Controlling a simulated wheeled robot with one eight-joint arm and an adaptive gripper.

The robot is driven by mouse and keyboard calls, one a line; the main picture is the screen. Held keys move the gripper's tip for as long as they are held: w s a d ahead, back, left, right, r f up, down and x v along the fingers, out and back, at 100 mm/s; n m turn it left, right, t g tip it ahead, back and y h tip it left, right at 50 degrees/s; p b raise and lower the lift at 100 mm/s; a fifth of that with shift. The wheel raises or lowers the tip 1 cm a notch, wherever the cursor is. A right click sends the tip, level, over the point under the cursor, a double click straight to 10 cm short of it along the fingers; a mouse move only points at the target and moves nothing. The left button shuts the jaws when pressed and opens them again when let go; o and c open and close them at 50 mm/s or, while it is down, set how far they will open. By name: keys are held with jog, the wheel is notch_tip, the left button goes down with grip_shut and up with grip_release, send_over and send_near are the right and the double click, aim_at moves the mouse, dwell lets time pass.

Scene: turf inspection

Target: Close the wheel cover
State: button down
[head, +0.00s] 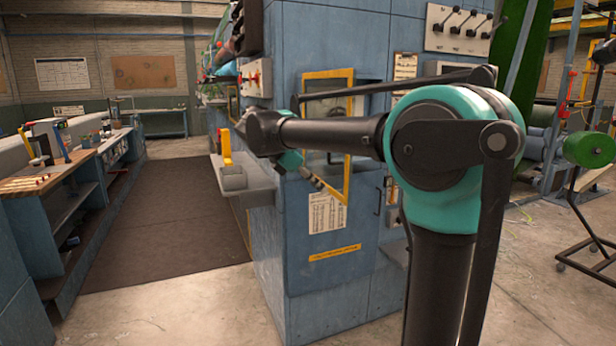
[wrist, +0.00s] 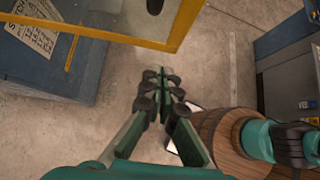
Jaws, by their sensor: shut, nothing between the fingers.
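The wheel cover appears to be the clear panel with a yellow frame (head: 347,183) on the front of the blue machine. It seems to stand out from the machine face, with a dark recess showing to its right. My arm hides part of it. In the wrist view, a corner of the yellow frame (wrist: 150,43) crosses the top, ahead of my gripper. My gripper (wrist: 162,82) is shut and empty, with a visible gap to the frame in the picture. In the head view, my gripper (head: 318,183) is small, in front of the panel's lower part.
The blue machine (head: 300,270) fills the middle, with a lever panel (head: 459,29) at its upper right. A workbench (head: 55,180) runs along the left, beyond a dark floor mat (head: 165,225). A green reel on a stand (head: 590,150) is at right.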

aim_at(344, 195)
jog(key=shift+w+d+f, duration=0.15)
jog(key=shift+w+d, duration=0.05)
jog(key=shift+d, duration=0.6)
jog(key=shift+w+d+f, duration=0.15)
jog(key=shift+w+d, duration=0.1)
jog(key=shift+d, duration=0.5)
jog(key=shift+w+d+f, duration=0.15)
jog(key=shift+w+d, duration=0.05)
jog(key=shift+d, duration=0.6)
